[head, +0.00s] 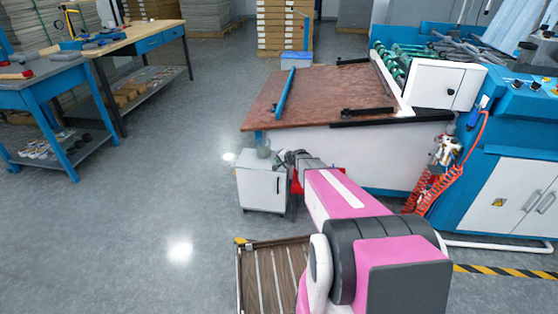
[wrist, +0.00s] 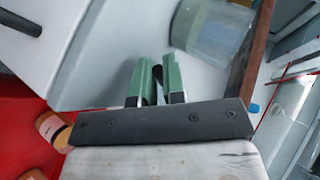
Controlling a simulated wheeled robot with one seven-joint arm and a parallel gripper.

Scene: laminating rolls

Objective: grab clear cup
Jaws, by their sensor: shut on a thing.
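A clear cup (head: 263,147) stands on top of the small white cabinet (head: 262,188) in the head view. In the wrist view the cup (wrist: 212,32) is large and see-through at the top right, beyond my fingers and apart from them. My gripper (wrist: 157,70) has green fingers close together, shut on a small dark thing (wrist: 157,74) whose nature I cannot tell. In the head view my gripper (head: 291,158) is at the cabinet's right side, just right of the cup, and its fingertips are too small to make out.
A large machine table (head: 330,95) with a reddish-brown top rises right behind the cabinet. A red thing with an orange-capped bottle (wrist: 52,127) lies at the left in the wrist view.

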